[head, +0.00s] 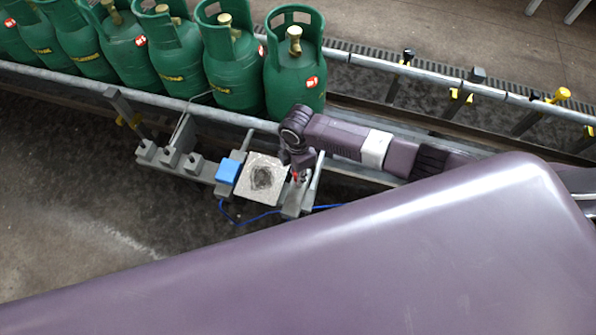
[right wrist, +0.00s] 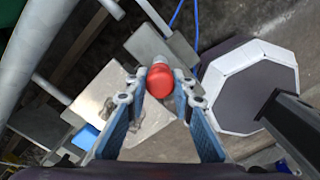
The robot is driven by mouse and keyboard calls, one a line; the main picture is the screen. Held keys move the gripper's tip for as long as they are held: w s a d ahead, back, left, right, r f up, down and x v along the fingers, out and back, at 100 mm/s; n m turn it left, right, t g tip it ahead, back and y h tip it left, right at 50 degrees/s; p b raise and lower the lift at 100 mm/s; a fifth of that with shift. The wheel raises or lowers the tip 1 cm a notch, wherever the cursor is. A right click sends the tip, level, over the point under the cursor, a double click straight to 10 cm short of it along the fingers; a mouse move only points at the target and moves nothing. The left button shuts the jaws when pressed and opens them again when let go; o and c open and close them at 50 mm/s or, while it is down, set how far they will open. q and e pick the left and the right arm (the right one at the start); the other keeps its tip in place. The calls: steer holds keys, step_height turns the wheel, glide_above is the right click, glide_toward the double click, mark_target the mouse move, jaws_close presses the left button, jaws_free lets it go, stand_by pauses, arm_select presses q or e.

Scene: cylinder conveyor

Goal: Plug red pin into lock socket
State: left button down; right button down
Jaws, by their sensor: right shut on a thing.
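The red pin (right wrist: 160,80) shows in the right wrist view as a round red head with pale metal behind it. My right gripper (right wrist: 160,88) has its two blue-padded fingers on either side of the red head and is shut on it. In the head view my right gripper (head: 298,174) points down over a grey metal block (head: 294,209) at the right end of the fixture, with a speck of red between the fingers. The lock socket cannot be made out clearly, so I cannot tell whether the pin's tip is in it. My left gripper is not in view.
A light square plate (head: 260,180) with a dark round patch and a blue box (head: 228,171) sit left of the gripper. Several green gas cylinders (head: 295,80) stand on the conveyor behind the rail (head: 180,105). A blue cable (head: 238,222) hangs below the fixture.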

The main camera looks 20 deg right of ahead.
steer(key=shift+f+b, duration=0.3)
steer(key=shift+f, duration=0.2)
steer(key=c, duration=1.6)
jaws_free()
steer(key=shift+r, duration=0.1)
